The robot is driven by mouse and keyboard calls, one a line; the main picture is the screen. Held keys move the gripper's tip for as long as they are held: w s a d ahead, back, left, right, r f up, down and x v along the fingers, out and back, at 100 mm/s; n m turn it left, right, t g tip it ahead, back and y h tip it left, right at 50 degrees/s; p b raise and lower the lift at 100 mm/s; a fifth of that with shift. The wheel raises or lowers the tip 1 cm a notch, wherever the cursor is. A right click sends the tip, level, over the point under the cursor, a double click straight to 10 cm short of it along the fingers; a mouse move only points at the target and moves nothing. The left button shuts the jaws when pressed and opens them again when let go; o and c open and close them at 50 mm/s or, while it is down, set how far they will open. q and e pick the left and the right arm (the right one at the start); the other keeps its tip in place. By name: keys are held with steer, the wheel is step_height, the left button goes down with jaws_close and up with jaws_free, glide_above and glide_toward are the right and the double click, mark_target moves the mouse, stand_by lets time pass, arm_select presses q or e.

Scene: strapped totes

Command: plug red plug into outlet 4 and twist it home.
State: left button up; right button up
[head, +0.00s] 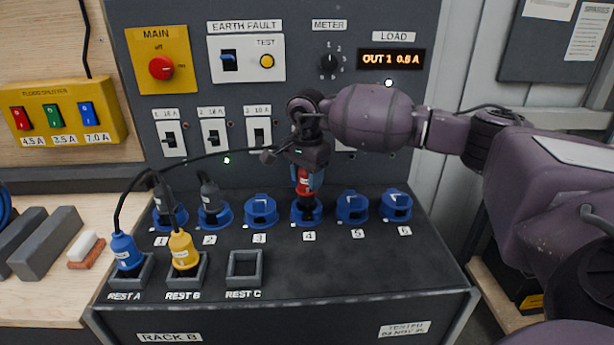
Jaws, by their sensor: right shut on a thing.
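The red plug (304,181) is upright at outlet 4 (296,214), with its dark lower end down at the blue socket ring. Whether it is fully seated or twisted I cannot tell. My right gripper (307,172) points down from above and is shut on the red plug, covering its upper part. My arm reaches in from the right, in front of the panel. The label "4" (309,236) shows in front of the outlet. My left gripper is not in view.
Outlets 3 (261,211), 5 (352,208) and 6 (396,206) hold no plug. Dark plugs stand in outlets 1 (165,197) and 2 (211,193). The blue plug (126,252) and yellow plug (184,250) sit in rests A and B; rest C (244,282) is empty. Dark cables arc left.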

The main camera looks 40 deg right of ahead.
mark_target(306, 190)
steer(key=shift+f+b, duration=0.85)
steer(key=shift+f, duration=1.15)
stand_by(1.2)
steer(key=shift+r+m, duration=0.1)
steer(key=shift+m, duration=0.6)
steer(key=shift+m+p, duration=0.4)
steer(key=shift+m, duration=0.2)
steer(key=shift+m, duration=0.3)
steer(key=shift+m+p, duration=0.3)
steer(key=shift+m, duration=0.3)
steer(key=shift+w+m, duration=0.1)
steer(key=shift+m, duration=0.4)
